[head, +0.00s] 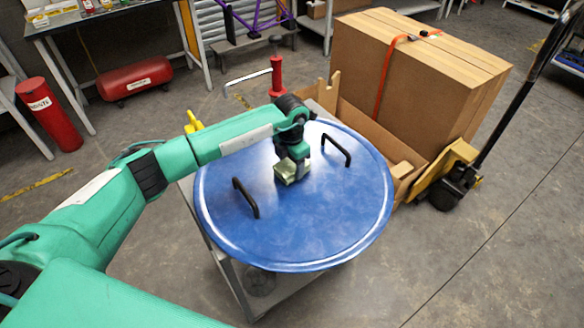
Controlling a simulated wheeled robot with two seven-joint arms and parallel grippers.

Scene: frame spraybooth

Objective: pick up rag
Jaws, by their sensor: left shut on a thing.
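My left arm reaches in from the left, and its gripper (293,163) points down over the blue round lid. The gripper is shut on a small pale yellow-green rag (289,178), near the middle of the lid between its two black handles. The fingers partly hide the rag. I cannot tell whether the rag touches the lid or is just above it. My right gripper is not in the view.
The blue lid (300,235) lies on a grey cart (240,280). Its black handles (245,198) stand up on both sides of the gripper. A pallet jack with large cardboard boxes (400,85) stands behind right. A red cylinder (48,115) stands left. The floor at right front is clear.

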